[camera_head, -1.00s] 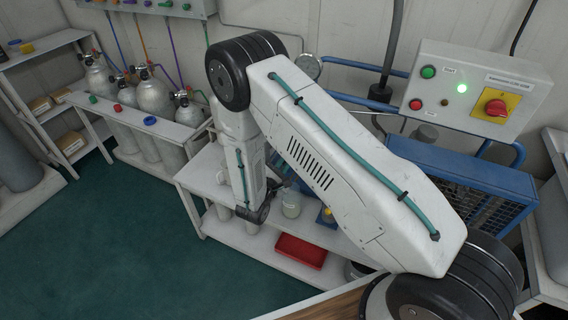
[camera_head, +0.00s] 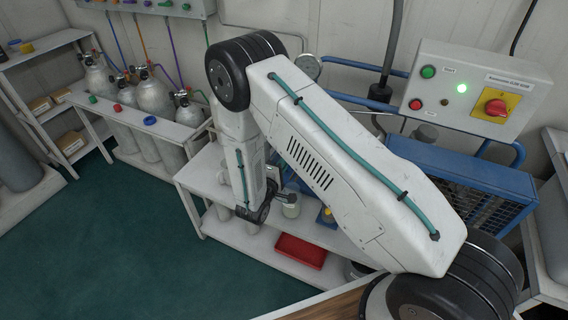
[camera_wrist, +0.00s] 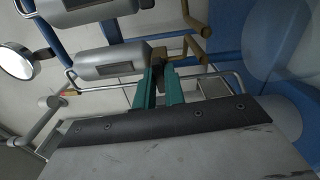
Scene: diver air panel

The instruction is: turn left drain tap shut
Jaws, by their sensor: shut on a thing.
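In the wrist view, the teal fingers of my gripper (camera_wrist: 160,82) are shut on a small dark tap handle, which I take to be the left drain tap (camera_wrist: 157,57). It sits just below the end of a grey cylindrical housing (camera_wrist: 110,62), by a brass-coloured fitting. The fingers hide part of the handle, so its exact angle is hard to tell. In the head view, my arm hides the tap, and my fingertips do not show clearly.
A second grey housing (camera_wrist: 85,10), brass-coloured pipework (camera_wrist: 196,30) and thin metal rails surround the fingers closely. A round gauge (camera_wrist: 17,62) is at left. In the head view, a red tray (camera_head: 301,251) lies on the low shelf and a control box (camera_head: 478,88) is at right.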

